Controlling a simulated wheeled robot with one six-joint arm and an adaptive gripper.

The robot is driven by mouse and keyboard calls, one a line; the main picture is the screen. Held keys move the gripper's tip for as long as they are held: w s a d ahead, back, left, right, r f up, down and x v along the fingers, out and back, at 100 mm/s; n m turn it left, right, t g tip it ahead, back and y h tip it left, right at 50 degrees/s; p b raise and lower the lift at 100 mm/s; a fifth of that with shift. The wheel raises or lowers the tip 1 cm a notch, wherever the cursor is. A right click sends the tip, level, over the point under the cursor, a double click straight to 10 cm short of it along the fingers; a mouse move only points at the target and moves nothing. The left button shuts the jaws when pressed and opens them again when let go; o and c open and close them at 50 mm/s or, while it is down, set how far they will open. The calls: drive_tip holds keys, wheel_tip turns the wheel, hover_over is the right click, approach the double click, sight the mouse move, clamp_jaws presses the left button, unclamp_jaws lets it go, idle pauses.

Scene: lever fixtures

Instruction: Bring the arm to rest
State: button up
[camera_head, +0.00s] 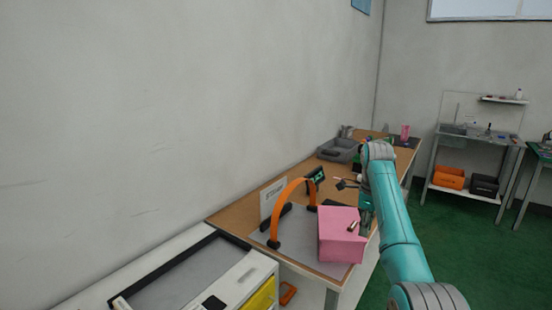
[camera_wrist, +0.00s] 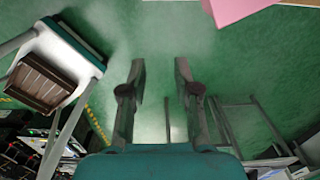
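My teal arm (camera_head: 396,225) reaches from the bottom right up to a bent joint by the table's right side in the head view. My gripper (camera_wrist: 160,75) shows in the wrist view with its two dark fingers spread apart and nothing between them, over green floor. In the head view the fingers are hard to make out beside the arm. A pink box (camera_head: 337,242) with a small brown lever-like piece (camera_head: 353,226) on it stands at the table's front right. A pink corner, likely this box, shows at the top of the wrist view (camera_wrist: 238,8), apart from the fingers.
An orange arch (camera_head: 290,200) on black feet stands left of the box on the wooden table (camera_head: 235,216). A grey tray (camera_head: 338,150) lies at the back. A side bench (camera_head: 470,143) with bins stands far right. Green floor (camera_head: 440,230) is open right of the table.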

drive_tip(key=s+a+f+n+t, duration=0.1)
drive_tip(key=s+f+n+t, duration=0.15)
drive_tip(key=f, duration=1.25)
drive_tip(key=s+a+f+n+t, duration=0.1)
drive_tip(key=s+a+f+n, duration=0.2)
drive_tip(key=f, duration=1.1)
drive_tip(key=s+a+f+n+t, duration=0.1)
drive_tip(key=s+f+n+t, duration=0.15)
drive_tip(key=s+f, duration=0.7)
drive_tip(key=s+a+f+n+t, duration=0.1)
drive_tip(key=s+f+n, duration=0.3)
drive_tip(key=s+f, duration=0.55)
drive_tip(key=s+a+r+n+t, duration=0.1)
drive_tip(key=s+r+n+t, duration=0.3)
drive_tip(key=s, duration=1)
drive_tip(key=s+a+r+n, duration=0.1)
drive_tip(key=s+r+n, duration=0.3)
drive_tip(key=s, duration=1)
drive_tip(key=s+r+n+t, duration=0.1)
drive_tip(key=s+r+n, duration=0.1)
drive_tip(key=s+r, duration=0.6)
drive_tip(key=s+r+n+t, duration=0.2)
drive_tip(key=s+r, duration=0.6)
drive_tip(key=r, duration=0.7)
drive_tip(key=shift+a+r+n+t, duration=0.2)
drive_tip(key=shift+r+n+t, duration=0.1)
drive_tip(key=shift+r+n, duration=0.1)
